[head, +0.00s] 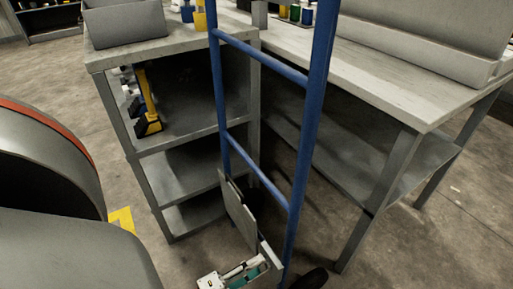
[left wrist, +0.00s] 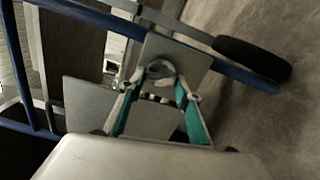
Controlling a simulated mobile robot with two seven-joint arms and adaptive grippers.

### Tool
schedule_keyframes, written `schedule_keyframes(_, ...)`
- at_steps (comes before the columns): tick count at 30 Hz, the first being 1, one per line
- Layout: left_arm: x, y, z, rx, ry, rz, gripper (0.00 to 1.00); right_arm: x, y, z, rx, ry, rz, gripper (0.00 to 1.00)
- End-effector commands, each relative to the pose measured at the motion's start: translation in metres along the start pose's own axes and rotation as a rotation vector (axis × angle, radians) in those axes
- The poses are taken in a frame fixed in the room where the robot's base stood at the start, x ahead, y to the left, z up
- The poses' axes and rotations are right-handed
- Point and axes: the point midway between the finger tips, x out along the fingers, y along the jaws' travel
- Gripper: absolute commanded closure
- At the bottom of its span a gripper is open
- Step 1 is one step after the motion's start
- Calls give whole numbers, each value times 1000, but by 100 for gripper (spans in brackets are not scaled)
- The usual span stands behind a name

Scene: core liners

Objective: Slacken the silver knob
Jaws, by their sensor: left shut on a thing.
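My left gripper (head: 240,272) is low in the head view, beside a blue tubular frame (head: 308,150) with grey plates (head: 240,212) on it. In the left wrist view, the fingers of my left gripper (left wrist: 160,85), with teal pads, close around a rounded grey-silver part, the silver knob (left wrist: 160,68), in front of a grey plate (left wrist: 178,52). The knob is partly hidden by the fingers, and I cannot make it out in the head view. My right gripper is not in view.
A dark wheel (left wrist: 252,60) sits at the foot of the frame in the left wrist view. Behind the frame stand a grey shelf unit (head: 180,135) and a workbench (head: 410,85). Open concrete floor (head: 465,215) lies at the right.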

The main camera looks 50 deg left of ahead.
Motion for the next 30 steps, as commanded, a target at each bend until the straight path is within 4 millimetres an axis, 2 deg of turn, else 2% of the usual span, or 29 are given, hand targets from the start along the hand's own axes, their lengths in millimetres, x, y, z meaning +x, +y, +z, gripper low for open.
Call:
schedule_keyframes(15, -1, -3, 1, -408, -2, -2, 88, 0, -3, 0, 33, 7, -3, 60)
schedule_keyframes(30, -1, -4, 2, -538, -1, -2, 88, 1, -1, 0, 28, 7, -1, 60)
